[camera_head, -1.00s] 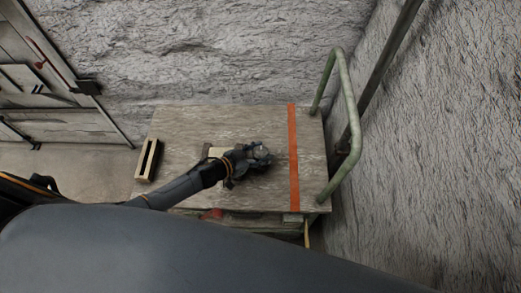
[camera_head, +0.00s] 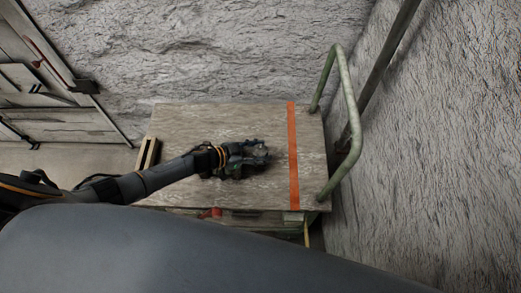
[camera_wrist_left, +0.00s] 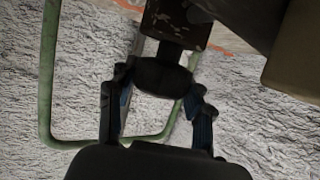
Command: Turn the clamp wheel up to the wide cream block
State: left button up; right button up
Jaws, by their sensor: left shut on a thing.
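My left gripper (camera_head: 258,157) reaches over the wooden table top from the left. In the left wrist view its two fingers (camera_wrist_left: 160,85) are closed around the dark, rounded clamp wheel (camera_wrist_left: 163,78), one on each side. A worn dark metal part of the clamp (camera_wrist_left: 174,26) stands just beyond the wheel. A wide cream block (camera_wrist_left: 296,58) shows at the right edge of the wrist view, apart from the fingers. In the head view my gripper and forearm hide the wheel and the block. My right gripper is not in view.
The table top (camera_head: 180,125) is bare at the back and carries an orange stripe (camera_head: 293,150) right of my gripper. A green rail (camera_head: 352,100) rises at its right end. A narrow slotted cream piece (camera_head: 147,153) lies at the left edge, partly behind my arm. Rough walls stand close.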

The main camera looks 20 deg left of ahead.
pick_arm(q)
jog(key=shift+a+f, duration=0.1)
jog(key=shift+a, duration=0.05)
dwell(0.5)
jog(key=o, duration=1.2)
jog(key=v, duration=1.2)
jog(key=shift+s, duration=0.1)
